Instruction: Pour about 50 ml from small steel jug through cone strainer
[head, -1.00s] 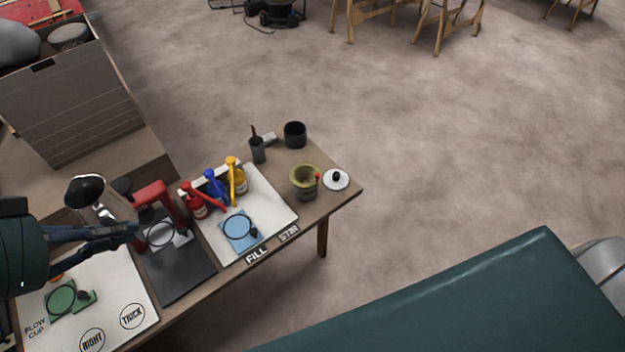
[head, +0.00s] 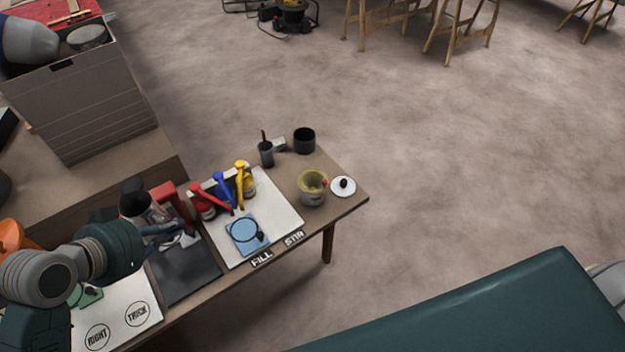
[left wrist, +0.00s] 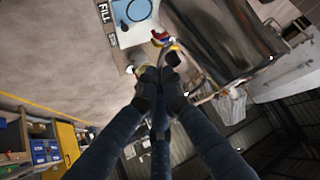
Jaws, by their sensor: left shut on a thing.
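The small steel jug (head: 136,208) hangs over the left part of the bench, beside the red stand (head: 163,196). Its dark mouth shows in the head view; I cannot tell how far it tilts. My left gripper (head: 160,232) is shut on it. In the left wrist view the jug's shiny wall (left wrist: 230,35) fills the upper right, beside my left gripper (left wrist: 160,75). I cannot clearly make out a cone strainer; an olive pot (head: 313,198) with a yellowish top stands at the bench's right end. My right gripper is not in view.
Red (head: 204,208), blue (head: 223,188) and yellow (head: 247,182) pump bottles stand behind a blue mat (head: 240,226) with a dark ring. A white lid (head: 343,187), black cup (head: 304,141) and dark holder (head: 266,154) stand near the pot. An orange object (head: 10,237) is at left.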

